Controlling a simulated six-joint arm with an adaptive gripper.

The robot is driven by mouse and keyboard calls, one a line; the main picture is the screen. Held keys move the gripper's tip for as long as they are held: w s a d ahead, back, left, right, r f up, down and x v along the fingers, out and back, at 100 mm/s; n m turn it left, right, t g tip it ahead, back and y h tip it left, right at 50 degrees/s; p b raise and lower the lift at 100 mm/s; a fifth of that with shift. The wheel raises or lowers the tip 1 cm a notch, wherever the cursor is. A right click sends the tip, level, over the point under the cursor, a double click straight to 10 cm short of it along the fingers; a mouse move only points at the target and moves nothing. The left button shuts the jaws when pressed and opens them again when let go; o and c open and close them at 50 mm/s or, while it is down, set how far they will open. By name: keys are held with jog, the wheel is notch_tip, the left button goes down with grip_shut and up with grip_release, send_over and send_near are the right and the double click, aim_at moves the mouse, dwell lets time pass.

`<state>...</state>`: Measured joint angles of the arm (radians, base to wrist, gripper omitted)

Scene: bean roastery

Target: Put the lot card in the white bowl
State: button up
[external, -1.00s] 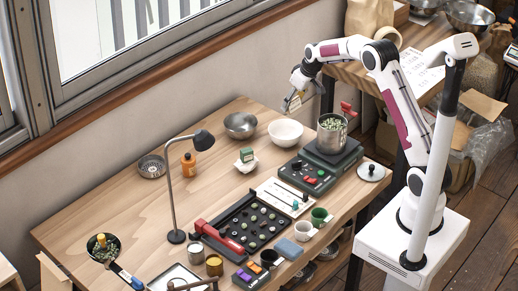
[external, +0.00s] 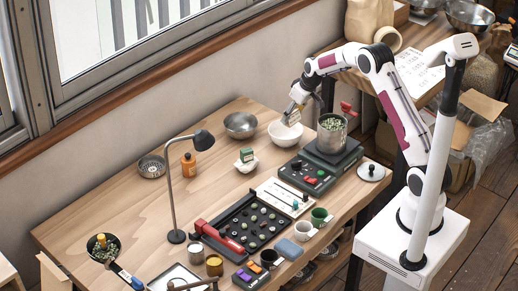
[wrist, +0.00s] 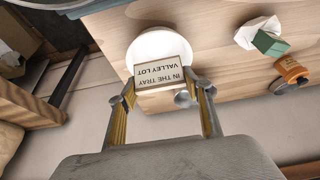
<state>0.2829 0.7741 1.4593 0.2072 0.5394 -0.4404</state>
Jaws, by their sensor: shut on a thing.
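The lot card (wrist: 163,75) is a small cream card with dark print, reading "IN THE TRAY" and "VALLEY LOT" in the wrist view. My gripper (wrist: 163,98) is shut on the card, with a finger at each side of it. The white bowl (external: 285,133) stands near the back edge of the table; in the wrist view the bowl (wrist: 150,42) shows behind the card, which hides part of it. In the external view my gripper (external: 290,119) is just above the bowl's rim, with the card (external: 291,116) at its tip.
A metal bowl (external: 240,125) stands left of the white bowl. A pot of beans (external: 332,133) on a dark scale stands to its right.

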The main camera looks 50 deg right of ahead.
aim_at(295, 118)
jog(key=shift+f, duration=0.25)
jog(key=shift+f, duration=1.75)
jog(key=shift+f, duration=0.6)
jog(key=o, duration=1.1)
jog(key=shift+r, duration=0.8)
jog(key=v, duration=1.1)
jog(key=shift+s+r, duration=0.25)
